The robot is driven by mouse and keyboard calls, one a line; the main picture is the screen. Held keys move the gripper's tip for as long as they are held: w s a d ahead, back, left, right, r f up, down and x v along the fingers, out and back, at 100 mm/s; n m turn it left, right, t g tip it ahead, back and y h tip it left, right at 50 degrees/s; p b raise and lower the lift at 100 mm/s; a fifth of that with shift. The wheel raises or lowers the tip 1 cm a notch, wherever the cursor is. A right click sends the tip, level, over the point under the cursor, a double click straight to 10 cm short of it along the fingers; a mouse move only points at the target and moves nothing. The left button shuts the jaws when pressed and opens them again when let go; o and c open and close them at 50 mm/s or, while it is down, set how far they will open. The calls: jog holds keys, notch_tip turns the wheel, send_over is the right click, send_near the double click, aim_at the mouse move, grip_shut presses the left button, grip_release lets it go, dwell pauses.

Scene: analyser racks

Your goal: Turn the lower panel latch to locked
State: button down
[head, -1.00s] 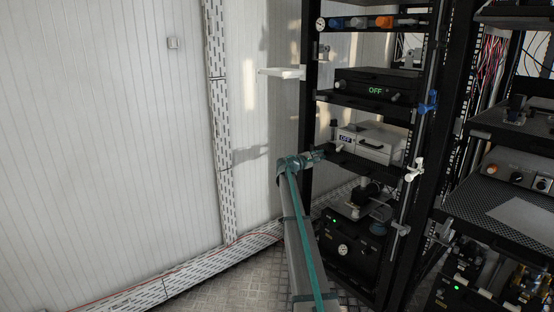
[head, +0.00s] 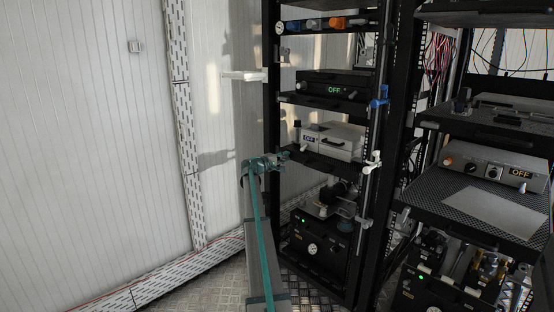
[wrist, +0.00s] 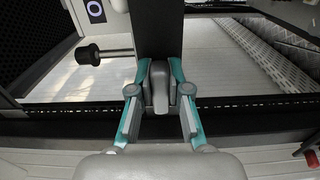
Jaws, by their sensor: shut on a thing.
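My gripper (wrist: 160,72) has its two teal fingers closed around a short grey latch handle (wrist: 160,97). The handle sits on a dark vertical strip and points down the wrist picture toward my wrist. The fingers flank it on both sides. In the head view my gripper (head: 281,158) is at the left front post of the black rack, level with the shelf below the white box. The latch is too small and covered there to make out, and its locked mark cannot be read.
A black knob on a rod (wrist: 88,54) lies left of my fingers. Floor is free at lower left.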

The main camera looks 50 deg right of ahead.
jog(key=c, duration=1.1)
grip_release()
jog(key=shift+a, duration=0.1)
jog(key=w+a, duration=0.1)
jog(key=a, duration=1)
jog(key=shift+w+a, duration=0.35)
jog(key=shift+a, duration=0.05)
jog(key=shift+s, duration=0.1)
